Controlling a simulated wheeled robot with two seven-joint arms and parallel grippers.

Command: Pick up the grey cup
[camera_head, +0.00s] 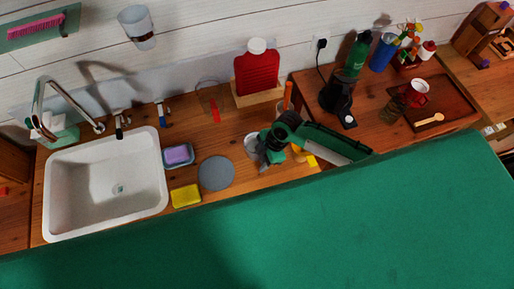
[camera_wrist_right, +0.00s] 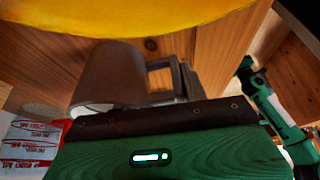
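The grey cup (camera_head: 250,143) stands on the wooden counter (camera_head: 235,122), right of the round grey disc, partly hidden by my right gripper. My right gripper (camera_head: 265,157) comes in from the right and is close beside the cup; whether they touch is unclear. In the right wrist view a grey cup (camera_wrist_right: 112,75) is large and near, with a squared grey shape like a handle (camera_wrist_right: 178,75) at its right. The gripper's green body covers the bottom of that view, and its fingertips cannot be made out. My left gripper is not in view.
A white sink (camera_head: 105,185), purple sponge (camera_head: 177,154), yellow sponge (camera_head: 186,196) and grey disc (camera_head: 216,173) lie to the left. A tray (camera_head: 445,105) with a red mug is farther right. A yellow surface (camera_wrist_right: 130,16) looms in the wrist view.

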